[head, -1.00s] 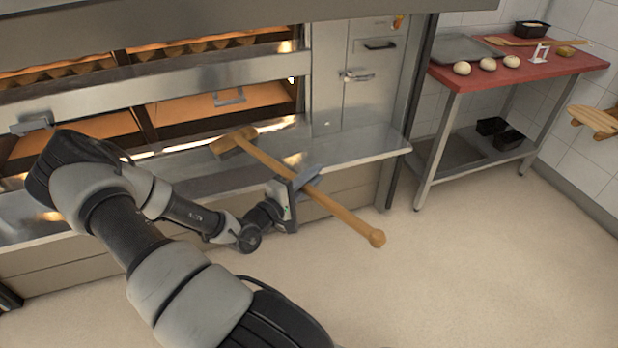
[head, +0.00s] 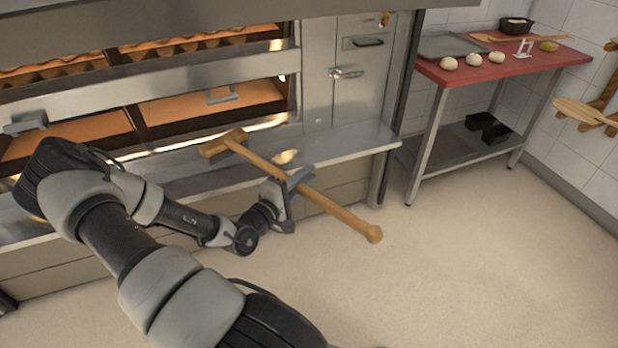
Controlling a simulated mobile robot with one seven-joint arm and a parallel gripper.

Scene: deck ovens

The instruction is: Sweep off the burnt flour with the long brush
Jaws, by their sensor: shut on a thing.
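The long brush (head: 340,214) has a wooden handle with a rounded knob at its near right end. Its block-shaped head (head: 222,143) is at the far left end, by the lower oven opening. My gripper (head: 292,184) is shut on the handle, around its middle, and holds the brush slanted over the front edge of the steel ledge (head: 345,145). The lower deck (head: 210,108) is lit orange inside, and its floor is partly visible. I cannot make out burnt flour on it. The bristles are not clearly seen.
The upper deck (head: 190,45) holds rows of loaves. A metal bar with handles runs between the decks. To the right, a red-topped table (head: 500,68) carries dough balls, a tray and a wooden peel. The floor (head: 450,270) is clear.

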